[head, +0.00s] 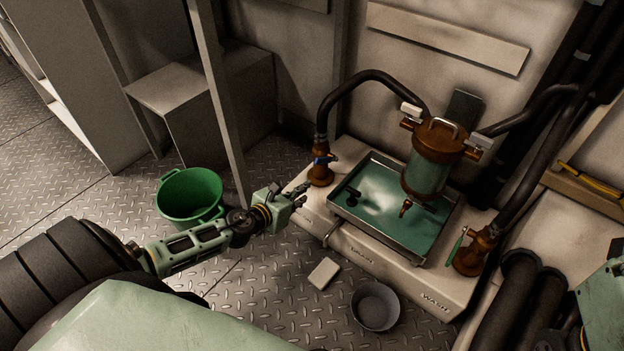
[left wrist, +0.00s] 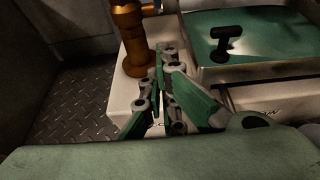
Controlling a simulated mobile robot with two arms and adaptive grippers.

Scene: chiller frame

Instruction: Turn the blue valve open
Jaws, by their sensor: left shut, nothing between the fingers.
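The blue valve (head: 323,160) is a small blue handle on a copper-brown pipe fitting (head: 320,175) at the left end of the white bench. A black hose rises from the fitting. My left gripper (head: 303,188) is shut and empty, just left of and below the fitting in the head view. In the left wrist view the shut fingers (left wrist: 165,75) point toward the foot of the fitting (left wrist: 133,45); I cannot tell whether they touch it. My right gripper is not in view.
A green bucket (head: 190,194), a grey bowl (head: 375,306) and a pale block (head: 323,273) are on the floor.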

